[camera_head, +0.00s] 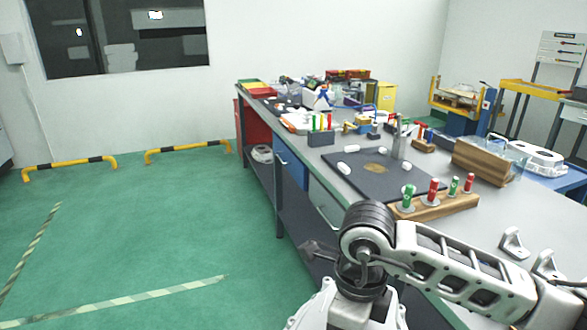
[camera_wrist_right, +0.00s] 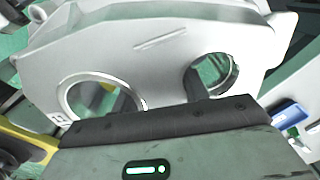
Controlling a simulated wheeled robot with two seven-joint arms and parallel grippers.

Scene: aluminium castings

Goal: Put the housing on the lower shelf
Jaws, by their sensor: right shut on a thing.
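The housing (camera_wrist_right: 150,60) is a pale grey casting with two round bores, and it fills the top of the right wrist view. My right gripper (camera_wrist_right: 160,94) is shut on it. Its dark fingers show at the two bores, one at each. In the head view my right arm comes in from the lower right and bends down in front of the workbench. I cannot make out the gripper or the held housing clearly there. The dark lower shelf (camera_head: 299,229) runs under the workbench and is partly hidden by my arm. My left gripper is not in view.
A pale casting (camera_head: 262,153) sits on the shelf's far part. The workbench (camera_head: 327,158) carries a dark mat, a wooden block (camera_head: 437,206) with red and green plugs, and grey brackets (camera_head: 514,243). Another white casting (camera_head: 537,158) lies at right.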

